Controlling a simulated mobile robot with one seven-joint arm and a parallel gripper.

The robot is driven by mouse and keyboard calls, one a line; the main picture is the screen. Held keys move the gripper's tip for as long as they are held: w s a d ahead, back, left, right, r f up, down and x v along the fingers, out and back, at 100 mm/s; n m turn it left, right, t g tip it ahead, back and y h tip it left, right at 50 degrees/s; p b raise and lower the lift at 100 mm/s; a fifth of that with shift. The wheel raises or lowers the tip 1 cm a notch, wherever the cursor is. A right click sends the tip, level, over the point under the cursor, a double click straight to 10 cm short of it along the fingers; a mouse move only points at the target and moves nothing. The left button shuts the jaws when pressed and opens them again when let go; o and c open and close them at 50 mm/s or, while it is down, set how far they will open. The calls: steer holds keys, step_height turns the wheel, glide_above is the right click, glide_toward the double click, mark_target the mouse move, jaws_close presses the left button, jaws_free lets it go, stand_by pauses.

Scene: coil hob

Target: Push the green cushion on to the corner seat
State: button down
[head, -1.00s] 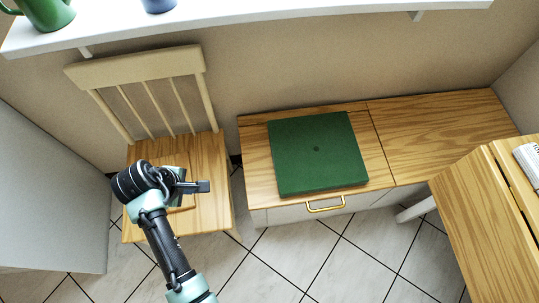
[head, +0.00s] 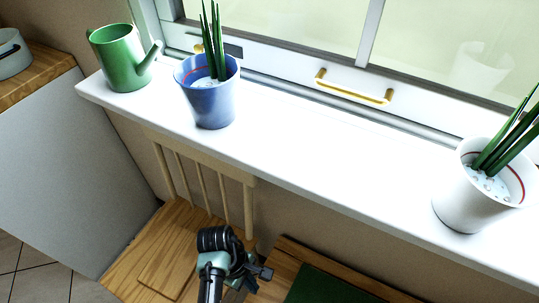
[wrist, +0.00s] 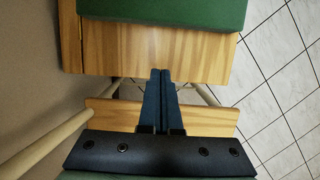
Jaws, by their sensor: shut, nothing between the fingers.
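The green cushion (head: 325,288) lies flat on the wooden bench (head: 284,262); in the head view only its far corner shows at the bottom edge. In the wrist view the cushion (wrist: 165,10) fills the top edge, on the bench top (wrist: 130,52). My gripper (head: 265,275) is shut and empty, to the left of the cushion. In the wrist view its fingertips (wrist: 160,72) point toward the cushion and appear over the bench's near edge, with bare wood between them and the cushion. The bench's right-hand corner end is out of view.
A wooden chair (head: 150,258) stands left of the bench, under my arm. Above runs a white windowsill (head: 310,150) with a green watering can (head: 122,58), a blue pot (head: 212,100) and a white pot (head: 470,200). Tiled floor (wrist: 275,75) lies open beside the bench.

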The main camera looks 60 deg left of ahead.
mark_target(261, 301)
steer(key=b+x, duration=0.1)
steer(key=x, duration=0.3)
steer(key=b+x, duration=0.2)
steer(key=x, duration=0.3)
steer(key=shift+s+f, duration=0.15)
steer(key=shift+s, duration=0.05)
steer(key=shift+w+d+r, duration=0.15)
steer(key=shift+w+d, duration=0.2)
steer(key=shift+d, duration=0.2)
steer(key=shift+w+d+r, duration=0.2)
steer(key=shift+w+d, duration=0.15)
steer(key=shift+d, duration=0.2)
steer(key=shift+w+d, duration=0.35)
steer(key=shift+d, duration=0.15)
